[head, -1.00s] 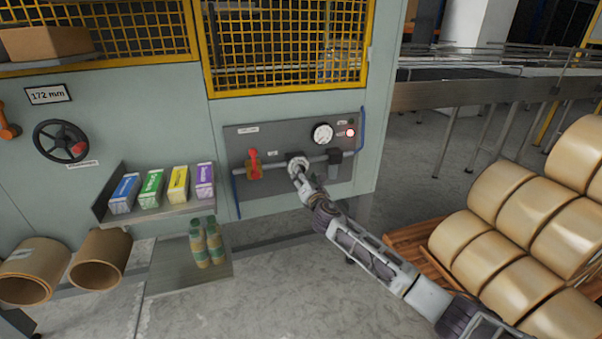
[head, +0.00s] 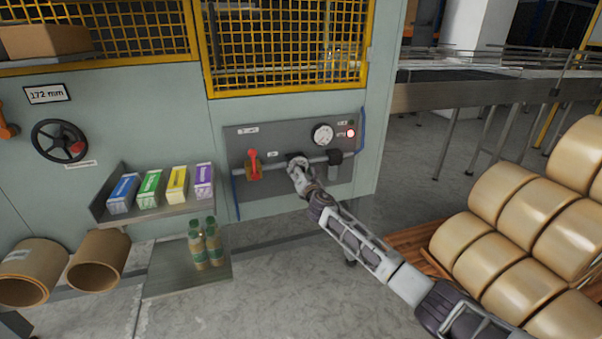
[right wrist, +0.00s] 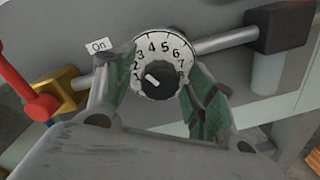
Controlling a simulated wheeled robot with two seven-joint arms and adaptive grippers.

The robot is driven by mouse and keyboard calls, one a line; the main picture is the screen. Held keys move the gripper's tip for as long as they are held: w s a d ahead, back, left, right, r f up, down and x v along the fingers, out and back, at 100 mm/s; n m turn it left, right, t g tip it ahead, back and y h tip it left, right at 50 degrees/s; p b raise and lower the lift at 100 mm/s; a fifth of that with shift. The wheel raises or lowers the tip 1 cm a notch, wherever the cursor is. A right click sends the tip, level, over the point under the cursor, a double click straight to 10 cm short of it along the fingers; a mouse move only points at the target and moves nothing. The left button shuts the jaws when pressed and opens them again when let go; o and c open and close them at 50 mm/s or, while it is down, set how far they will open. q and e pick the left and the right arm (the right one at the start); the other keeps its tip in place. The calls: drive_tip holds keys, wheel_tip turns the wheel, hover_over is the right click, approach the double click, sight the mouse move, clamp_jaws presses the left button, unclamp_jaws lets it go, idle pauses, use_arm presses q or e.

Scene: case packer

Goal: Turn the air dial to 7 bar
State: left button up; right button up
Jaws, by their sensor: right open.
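The air dial (right wrist: 160,62) has a white face numbered 1 to 8 around a black knob. In the right wrist view, the knob's white pointer mark lies on its left side, towards the low numbers near 1 and 2. My right gripper (right wrist: 161,84) is open, with one green-padded finger on each side of the dial; I cannot tell whether they touch it. In the head view, my right gripper (head: 297,168) is at the pipe on the grey panel (head: 240,140) and mostly hides the dial. My left gripper is not in view.
A red valve handle (head: 253,158) is left of the dial, by an "On" label (right wrist: 99,46). A round gauge (head: 322,134) and lit red lamp (head: 350,133) are above right. A shelf of coloured boxes (head: 150,188) is left; large tan rolls (head: 500,250) stand right.

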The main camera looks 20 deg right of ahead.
drive_tip(key=c, duration=1.1)
drive_tip(key=shift+o, duration=0.2)
